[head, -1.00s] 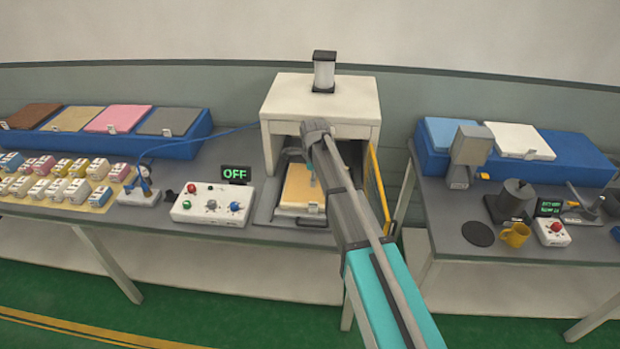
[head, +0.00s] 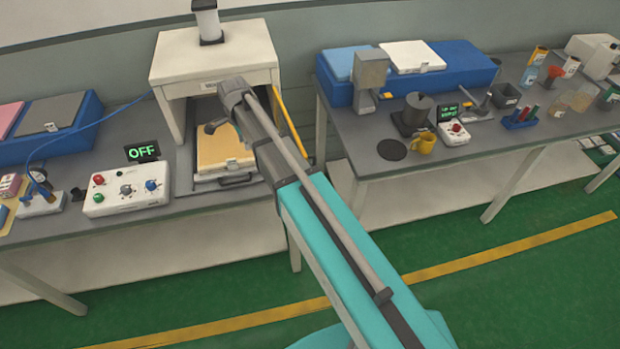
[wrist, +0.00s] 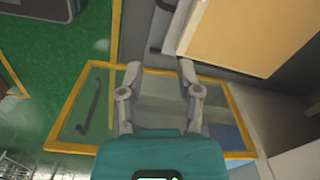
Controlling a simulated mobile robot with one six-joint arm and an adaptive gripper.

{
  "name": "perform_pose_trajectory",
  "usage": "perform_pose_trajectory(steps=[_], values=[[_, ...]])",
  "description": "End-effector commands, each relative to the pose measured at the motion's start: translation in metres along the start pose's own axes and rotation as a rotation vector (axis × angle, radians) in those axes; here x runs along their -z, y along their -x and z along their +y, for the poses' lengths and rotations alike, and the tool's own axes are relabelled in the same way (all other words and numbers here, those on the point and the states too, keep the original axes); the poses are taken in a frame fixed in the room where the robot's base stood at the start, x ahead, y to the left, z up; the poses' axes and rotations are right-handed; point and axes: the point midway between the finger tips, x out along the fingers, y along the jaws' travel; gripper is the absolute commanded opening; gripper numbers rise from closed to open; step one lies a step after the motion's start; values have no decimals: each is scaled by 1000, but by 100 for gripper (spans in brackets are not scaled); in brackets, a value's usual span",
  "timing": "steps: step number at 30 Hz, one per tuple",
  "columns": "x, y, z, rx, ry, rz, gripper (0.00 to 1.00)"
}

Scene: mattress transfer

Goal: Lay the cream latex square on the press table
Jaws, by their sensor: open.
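The cream latex square (head: 222,150) lies flat on the press table (head: 228,181), under the white press (head: 215,62). In the wrist view the square (wrist: 250,32) fills the top right, with the grey table edge (wrist: 225,66) below it. My gripper (wrist: 158,76) is open, with nothing between its fingers, and is apart from the square. In the wrist view the yellow-framed clear door (wrist: 72,108) lies behind the fingers. In the head view my arm hides part of the press opening and the square's right side, and the fingertips are hard to make out.
The open yellow-edged door stands at the press's right side. A control box (head: 127,197) and a display reading OFF (head: 142,151) stand left of it. The green floor in front is clear.

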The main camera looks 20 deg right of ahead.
Motion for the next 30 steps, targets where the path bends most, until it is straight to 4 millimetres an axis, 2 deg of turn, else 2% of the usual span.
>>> perform_pose_trajectory(steps=[1, 15, 24, 30], values=[[8, 0, 19, -1, 53, 0, 45], [60, 2, 137, -8, 661, -5, 45], [80, 3, 203, -10, 1004, -11, 45], [86, 3, 236, -11, 1183, -14, 45]])
